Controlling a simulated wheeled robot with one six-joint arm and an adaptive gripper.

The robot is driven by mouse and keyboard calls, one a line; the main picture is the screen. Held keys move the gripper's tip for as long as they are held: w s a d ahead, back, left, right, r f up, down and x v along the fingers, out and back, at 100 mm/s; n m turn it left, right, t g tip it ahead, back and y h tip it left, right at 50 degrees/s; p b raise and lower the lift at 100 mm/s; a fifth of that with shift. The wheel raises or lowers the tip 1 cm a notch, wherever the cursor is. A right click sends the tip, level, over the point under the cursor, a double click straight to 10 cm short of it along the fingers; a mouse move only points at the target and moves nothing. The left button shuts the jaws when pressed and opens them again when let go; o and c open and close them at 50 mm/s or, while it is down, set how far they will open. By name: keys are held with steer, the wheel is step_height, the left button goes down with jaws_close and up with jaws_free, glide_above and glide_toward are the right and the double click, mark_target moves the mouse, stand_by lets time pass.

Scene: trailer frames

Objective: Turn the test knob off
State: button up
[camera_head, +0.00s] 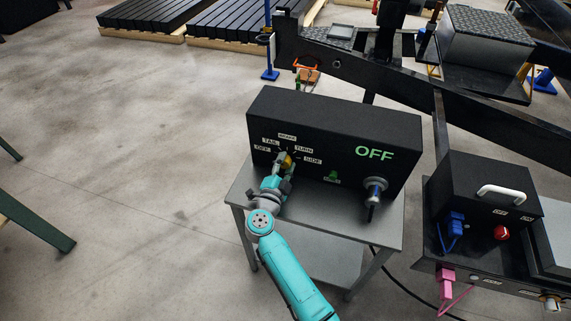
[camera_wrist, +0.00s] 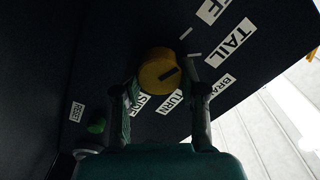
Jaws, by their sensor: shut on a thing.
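The black test box (camera_head: 340,125) stands on a grey table and shows a lit green OFF readout (camera_head: 374,153). Its yellow test knob (camera_head: 284,159) sits among white labels OFF, TAIL, BRAKE, TURN and SIDE. In the wrist view the round knob (camera_wrist: 157,70) bears a dark pointer line slanting up to the right; I cannot tell for sure which label it marks. My gripper (camera_head: 281,163) is at the box front, shut on the knob. In the wrist view its fingers (camera_wrist: 163,80) stand either side of the knob; the exact contact is hard to see.
A green button (camera_head: 332,175), labelled RESET in the wrist view, and a silver connector (camera_head: 374,190) are on the box front. A black case with a white handle (camera_head: 499,193) stands to the right. A dark trailer beam (camera_head: 430,90) runs behind. The floor at left is mostly clear.

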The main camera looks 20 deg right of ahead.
steer(key=shift+n, duration=0.8)
steer(key=o, duration=1.2)
steer(key=shift+c, duration=0.2)
steer(key=v, duration=1.2)
